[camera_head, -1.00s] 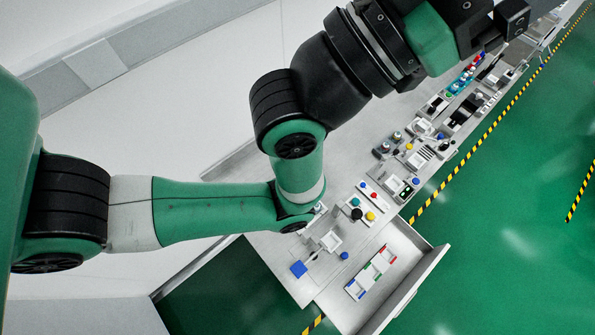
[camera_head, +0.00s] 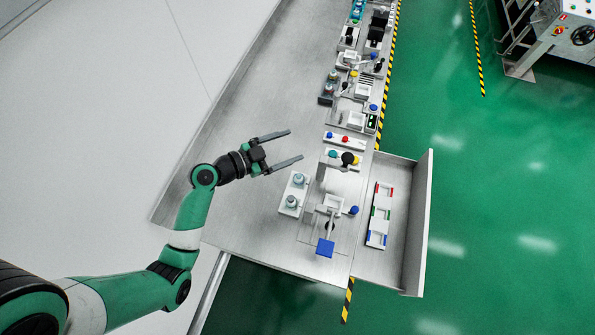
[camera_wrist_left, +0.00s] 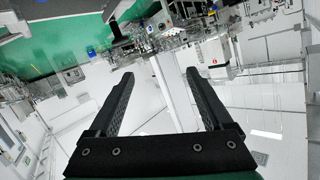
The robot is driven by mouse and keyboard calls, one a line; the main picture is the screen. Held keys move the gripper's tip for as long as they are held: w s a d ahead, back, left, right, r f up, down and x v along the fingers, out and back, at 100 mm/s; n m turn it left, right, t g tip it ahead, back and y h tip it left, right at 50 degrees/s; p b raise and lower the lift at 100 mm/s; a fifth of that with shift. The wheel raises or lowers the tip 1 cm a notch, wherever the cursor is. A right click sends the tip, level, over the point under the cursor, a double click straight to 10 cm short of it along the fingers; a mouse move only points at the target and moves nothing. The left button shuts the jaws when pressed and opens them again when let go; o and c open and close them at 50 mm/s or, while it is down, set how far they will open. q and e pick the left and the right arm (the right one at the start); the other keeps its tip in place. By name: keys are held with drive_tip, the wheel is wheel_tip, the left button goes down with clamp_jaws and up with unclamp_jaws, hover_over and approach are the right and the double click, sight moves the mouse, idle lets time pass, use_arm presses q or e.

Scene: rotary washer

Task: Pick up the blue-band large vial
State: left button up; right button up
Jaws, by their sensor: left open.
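A white holder (camera_head: 289,212) on the steel bench carries two grey-topped vial-like pieces, one at the back (camera_head: 298,179) and one at the front (camera_head: 291,201). They are too small for me to tell any band colour, so I cannot tell which is the blue-band large vial. My left gripper (camera_head: 295,145) is open and empty over the bench, behind the holder and apart from it. Its two spread fingers also show in the left wrist view (camera_wrist_left: 160,75), with nothing between them. My right gripper is not in view.
Right of the holder stands a station with a blue square plate (camera_head: 325,248) and a blue knob (camera_head: 354,210). More equipment lines the bench's right edge. The bench left of the gripper is clear.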

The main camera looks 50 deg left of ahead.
sight(295, 180)
use_arm(q)
drive_tip(key=s+f+n+b, duration=0.1)
drive_tip(key=s+f+b, duration=0.1)
drive_tip(key=f, duration=0.4)
drive_tip(key=s+f+n+g+b, duration=0.1)
drive_tip(key=s+f+b, duration=0.1)
drive_tip(key=f, duration=0.5)
drive_tip(key=s+f+n+b, duration=0.1)
drive_tip(key=s+f+b, duration=0.1)
drive_tip(key=s+f, duration=0.2)
wheel_tip(295, 180, down, 2)
drive_tip(key=shift+f+n+y, duration=0.15)
drive_tip(key=shift+n+y, duration=0.15)
drive_tip(key=shift+y, duration=0.1)
drive_tip(key=w, duration=0.2)
drive_tip(key=shift+w+d+f+g+b, duration=0.2)
drive_tip(key=shift+w+d+g+b, duration=0.05)
drive_tip(key=shift+w+g+b, duration=0.05)
drive_tip(key=shift+w+f, duration=0.1)
drive_tip(key=shift+w, duration=0.35)
drive_tip(key=b+x, duration=0.1)
drive_tip(key=x, duration=0.4)
drive_tip(key=shift+w+f, duration=0.15)
drive_tip(key=shift+w, duration=0.25)
clamp_jaws()
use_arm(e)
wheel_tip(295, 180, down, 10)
